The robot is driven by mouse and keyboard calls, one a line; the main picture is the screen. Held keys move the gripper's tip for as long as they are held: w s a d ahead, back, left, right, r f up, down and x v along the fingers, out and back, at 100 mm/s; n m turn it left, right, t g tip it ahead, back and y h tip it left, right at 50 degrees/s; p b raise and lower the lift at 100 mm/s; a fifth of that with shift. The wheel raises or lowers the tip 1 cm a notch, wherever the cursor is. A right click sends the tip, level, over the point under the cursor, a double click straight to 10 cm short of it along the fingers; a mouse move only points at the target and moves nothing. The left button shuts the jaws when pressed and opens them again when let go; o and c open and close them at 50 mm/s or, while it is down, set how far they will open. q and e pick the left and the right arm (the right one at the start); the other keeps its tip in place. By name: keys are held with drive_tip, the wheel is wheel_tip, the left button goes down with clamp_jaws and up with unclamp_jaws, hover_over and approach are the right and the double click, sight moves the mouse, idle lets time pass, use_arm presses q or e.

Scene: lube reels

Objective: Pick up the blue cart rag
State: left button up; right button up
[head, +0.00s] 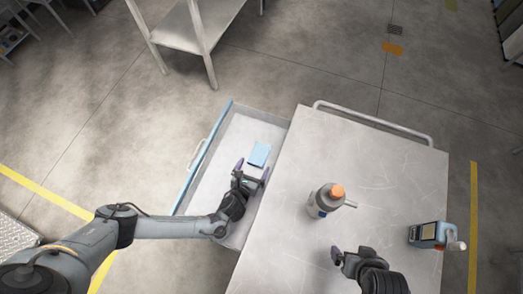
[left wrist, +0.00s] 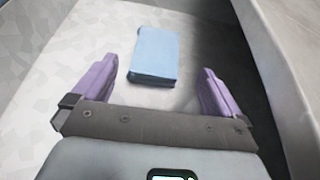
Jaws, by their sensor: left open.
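The blue rag (head: 259,154) is a small folded light-blue block. It lies on the floor of the open drawer (head: 232,140) at the left side of the cart. My left gripper (head: 252,171) is over the drawer, just nearer than the rag, with its fingers apart and nothing between them. In the left wrist view the rag (left wrist: 154,55) lies ahead of the two purple fingers (left wrist: 158,85), roughly between their lines. My right gripper (head: 352,258) is over the cart top at the front; its finger opening is too unclear to judge.
The metal cart top (head: 300,150) holds a grey bottle with an orange cap (head: 328,198) and a blue-grey handheld device (head: 428,235). The drawer's blue-edged front (head: 203,160) and the cart's side wall bound the space around the rag. A metal shelf (head: 190,25) stands behind.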

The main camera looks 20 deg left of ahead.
sight(261, 152)
use_arm(q)
drive_tip(key=shift+x, duration=1.15)
use_arm(e)
drive_tip(key=shift+s+f, duration=0.35)
drive_tip(key=shift+f, duration=0.2)
use_arm(q)
drive_tip(key=shift+b+x, duration=1)
drive_tip(key=shift+x, duration=2.25)
use_arm(e)
drive_tip(key=shift+w+f, duration=0.1)
drive_tip(key=shift+f, duration=0.6)
use_arm(q)
drive_tip(key=shift+a+r, duration=0.1)
drive_tip(key=shift+r, duration=0.05)
drive_tip(key=shift+c, duration=0.2)
drive_tip(key=c, duration=1)
drive_tip(key=shift+r, duration=0.1)
